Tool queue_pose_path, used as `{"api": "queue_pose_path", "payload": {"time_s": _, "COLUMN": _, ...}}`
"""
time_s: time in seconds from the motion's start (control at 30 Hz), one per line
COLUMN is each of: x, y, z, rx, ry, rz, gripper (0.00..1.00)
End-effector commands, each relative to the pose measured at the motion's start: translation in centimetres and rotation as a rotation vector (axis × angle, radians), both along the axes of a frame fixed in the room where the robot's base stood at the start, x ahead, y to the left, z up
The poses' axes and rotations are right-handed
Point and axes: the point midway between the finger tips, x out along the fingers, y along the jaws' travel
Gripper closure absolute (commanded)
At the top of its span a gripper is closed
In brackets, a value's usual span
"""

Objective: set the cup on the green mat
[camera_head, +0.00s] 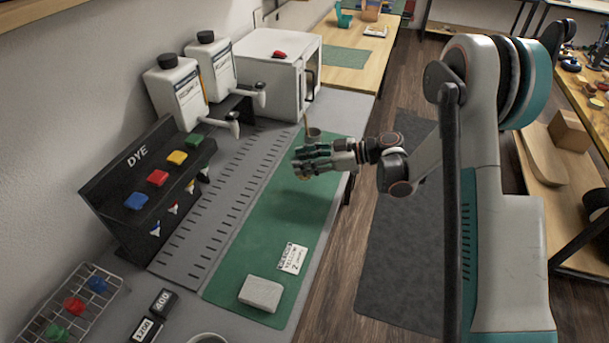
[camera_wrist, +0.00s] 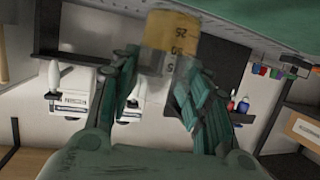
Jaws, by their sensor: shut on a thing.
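My gripper (camera_head: 312,162) is shut on a cup, above the far part of the green mat (camera_head: 270,222). In the head view the fingers hide most of the cup; only a yellowish bit (camera_head: 301,178) shows below them. In the wrist view, which is upside down, the cup (camera_wrist: 170,32) is between the two green-lined fingers (camera_wrist: 165,85). It has a yellow lower part with dark scale marks such as 25 and 50, and a clear part above. The mat (camera_wrist: 265,15) lies close by its base; I cannot tell whether they touch.
A grey pot (camera_head: 314,134) with a stick stands just behind my gripper. A pale block (camera_head: 261,293) and a label card (camera_head: 292,258) lie on the mat's near part. The DYE rack (camera_head: 125,190), dispensers (camera_head: 180,90) and white oven (camera_head: 275,75) stand left and behind. The mat's middle is clear.

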Motion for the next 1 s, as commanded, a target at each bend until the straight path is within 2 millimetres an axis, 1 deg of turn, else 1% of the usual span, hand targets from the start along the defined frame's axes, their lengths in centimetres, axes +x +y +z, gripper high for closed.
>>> {"api": "queue_pose_path", "payload": {"time_s": 0.17, "x": 0.0, "y": 0.0, "z": -1.1, "rx": 0.0, "ry": 0.0, "rz": 0.0, "gripper": 0.85}}
{"api": "queue_pose_path", "payload": {"time_s": 0.4, "x": 0.0, "y": 0.0, "z": -4.3, "rx": 0.0, "ry": 0.0, "rz": 0.0, "gripper": 0.85}}
{"api": "queue_pose_path", "payload": {"time_s": 0.47, "x": 0.0, "y": 0.0, "z": -4.6, "rx": 0.0, "ry": 0.0, "rz": 0.0, "gripper": 0.85}}
{"api": "queue_pose_path", "payload": {"time_s": 0.67, "x": 0.0, "y": 0.0, "z": -4.5, "rx": 0.0, "ry": 0.0, "rz": 0.0, "gripper": 0.85}}
{"api": "queue_pose_path", "payload": {"time_s": 0.83, "x": 0.0, "y": 0.0, "z": -4.8, "rx": 0.0, "ry": 0.0, "rz": 0.0, "gripper": 0.85}}
{"api": "queue_pose_path", "payload": {"time_s": 0.87, "x": 0.0, "y": 0.0, "z": -4.8, "rx": 0.0, "ry": 0.0, "rz": 0.0, "gripper": 0.5}}
{"api": "queue_pose_path", "payload": {"time_s": 0.9, "x": 0.0, "y": 0.0, "z": -4.8, "rx": 0.0, "ry": 0.0, "rz": 0.0, "gripper": 0.41}}
{"api": "queue_pose_path", "payload": {"time_s": 0.93, "x": 0.0, "y": 0.0, "z": -4.8, "rx": 0.0, "ry": 0.0, "rz": 0.0, "gripper": 0.34}}
{"api": "queue_pose_path", "payload": {"time_s": 1.0, "x": 0.0, "y": 0.0, "z": -4.7, "rx": 0.0, "ry": 0.0, "rz": 0.0, "gripper": 0.34}}
